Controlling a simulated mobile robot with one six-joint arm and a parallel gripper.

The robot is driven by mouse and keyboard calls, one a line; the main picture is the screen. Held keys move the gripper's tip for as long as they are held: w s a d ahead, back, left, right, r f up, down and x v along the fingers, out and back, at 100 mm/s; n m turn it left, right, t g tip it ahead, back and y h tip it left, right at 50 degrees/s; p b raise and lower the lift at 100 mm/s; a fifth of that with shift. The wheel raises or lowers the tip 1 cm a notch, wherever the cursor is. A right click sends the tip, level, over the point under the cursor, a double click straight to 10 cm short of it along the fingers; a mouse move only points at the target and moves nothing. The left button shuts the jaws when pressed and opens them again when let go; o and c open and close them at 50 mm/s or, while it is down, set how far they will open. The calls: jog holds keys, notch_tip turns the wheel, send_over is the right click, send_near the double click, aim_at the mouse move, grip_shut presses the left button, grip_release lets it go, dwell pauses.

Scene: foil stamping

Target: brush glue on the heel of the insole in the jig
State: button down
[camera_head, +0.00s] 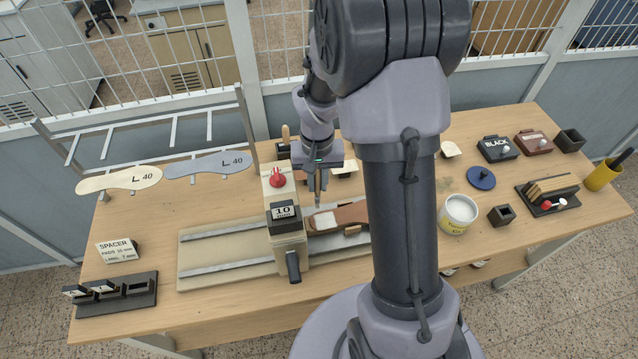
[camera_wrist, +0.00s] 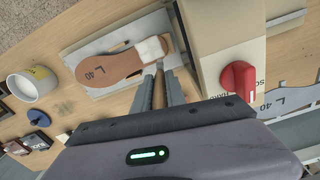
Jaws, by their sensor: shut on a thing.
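The brown insole (camera_head: 350,214) lies flat in the jig (camera_head: 215,262), partly hidden by my arm. My gripper (camera_head: 318,187) is over the heel end, on the far side of the insole. It is shut on a slim brush (camera_wrist: 160,72) that points down; its tip is close to the heel edge, and I cannot tell if it touches. The white glue tub (camera_head: 458,214) stands open to the right.
The press head (camera_head: 286,225) with a red knob (camera_head: 277,179) and a 10 block stands close left of my gripper. Stamp blocks (camera_head: 497,148) and a yellow cup (camera_head: 602,176) are at right.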

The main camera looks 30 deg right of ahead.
jog(key=shift+w+r+p, duration=0.25)
jog(key=shift+r+p, duration=0.3)
jog(key=shift+r, duration=0.3)
jog(key=shift+s+r+p, duration=0.1)
jog(key=shift+r+p, duration=0.7)
jog(key=shift+r, duration=0.4)
jog(key=shift+f, duration=0.1)
